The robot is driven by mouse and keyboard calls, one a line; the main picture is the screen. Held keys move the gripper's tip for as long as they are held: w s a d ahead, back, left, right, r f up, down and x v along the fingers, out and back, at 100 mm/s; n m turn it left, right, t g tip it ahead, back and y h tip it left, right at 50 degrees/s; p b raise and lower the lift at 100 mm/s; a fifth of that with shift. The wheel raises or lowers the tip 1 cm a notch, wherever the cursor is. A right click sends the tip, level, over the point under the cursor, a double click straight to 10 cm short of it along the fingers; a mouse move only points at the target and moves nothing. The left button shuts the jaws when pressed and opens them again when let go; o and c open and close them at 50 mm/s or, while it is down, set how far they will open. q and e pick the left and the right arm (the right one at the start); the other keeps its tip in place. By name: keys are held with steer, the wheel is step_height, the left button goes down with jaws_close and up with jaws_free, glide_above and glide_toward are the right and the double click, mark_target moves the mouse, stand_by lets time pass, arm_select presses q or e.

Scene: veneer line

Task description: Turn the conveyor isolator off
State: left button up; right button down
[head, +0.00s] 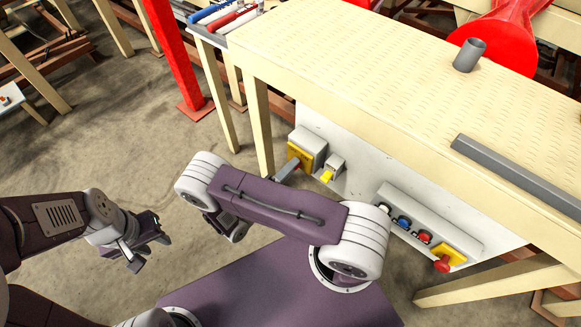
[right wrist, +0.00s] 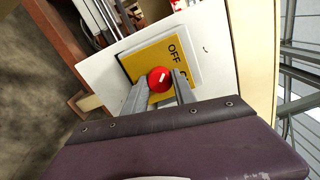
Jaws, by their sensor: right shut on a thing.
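The conveyor isolator is a grey box (head: 311,142) with a yellow plate at the left end of the white panel under the bench. In the right wrist view its yellow plate (right wrist: 143,54) reads OFF, with a second label partly hidden by a finger. Its round red knob (right wrist: 158,79) bears a short white mark slanting up to the right. My right gripper (head: 290,170) is shut on the knob, with one finger on each side of it in the wrist view (right wrist: 160,88). My left gripper (head: 148,246) is open and empty above the floor at the left.
A small box with a yellow lever (head: 328,174) sits just right of the isolator. Further right is a button box (head: 433,220) with several coloured buttons and a red emergency stop (head: 444,263). The bench top (head: 380,75) overhangs the panel. A red post (head: 175,60) stands behind.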

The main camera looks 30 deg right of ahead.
stand_by(0.3)
steer(key=c, duration=1)
jaws_free()
steer(key=v, duration=0.9)
steer(key=shift+a, duration=0.1)
